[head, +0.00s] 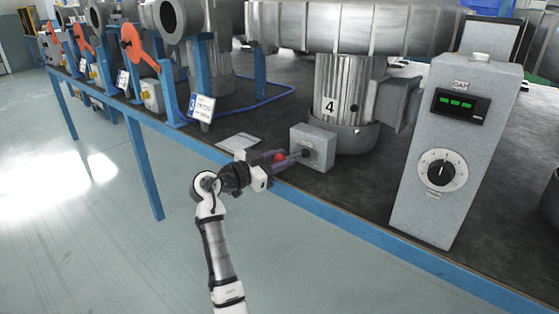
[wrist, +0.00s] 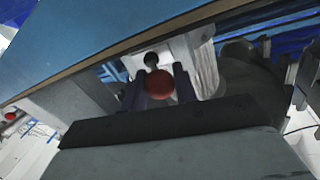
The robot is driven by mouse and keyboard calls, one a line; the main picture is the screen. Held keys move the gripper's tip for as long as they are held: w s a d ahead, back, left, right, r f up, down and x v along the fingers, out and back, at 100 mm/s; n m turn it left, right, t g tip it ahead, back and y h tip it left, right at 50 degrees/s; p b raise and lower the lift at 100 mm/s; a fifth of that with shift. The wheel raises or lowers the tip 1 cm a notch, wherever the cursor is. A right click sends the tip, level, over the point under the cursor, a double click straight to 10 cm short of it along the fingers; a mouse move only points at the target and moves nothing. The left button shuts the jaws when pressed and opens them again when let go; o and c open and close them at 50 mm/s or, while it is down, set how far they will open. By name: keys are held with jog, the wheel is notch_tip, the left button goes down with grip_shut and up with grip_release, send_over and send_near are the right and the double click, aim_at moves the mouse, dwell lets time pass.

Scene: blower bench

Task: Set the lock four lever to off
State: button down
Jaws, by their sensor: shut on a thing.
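The lock four lever has a red ball knob (head: 279,157) on a thin rod. The rod runs from the pivot on the front of a small grey box (head: 318,140), which stands at the bench edge before the blower motor marked 4 (head: 340,95). My gripper (head: 282,157) reaches in from the left and is shut on the red knob. In the wrist view the knob (wrist: 161,85) sits between the two dark fingers (wrist: 158,77), with the box's dark pivot (wrist: 151,60) beyond it. The box's lettering is too small to read.
A tall grey cabinet (head: 450,150) with a GAP display and a dial stands right on the bench (head: 360,190). A sheet (head: 238,142) lies left of the box. Blue posts, a sign marked 3 (head: 201,107) and orange levers (head: 140,47) stand farther left. The floor in front is clear.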

jog(key=c, duration=1.1)
grip_release()
jog(key=shift+w, duration=0.1)
jog(key=v, duration=1.3)
jog(key=shift+s+a, duration=0.25)
jog(key=shift+s, duration=0.05)
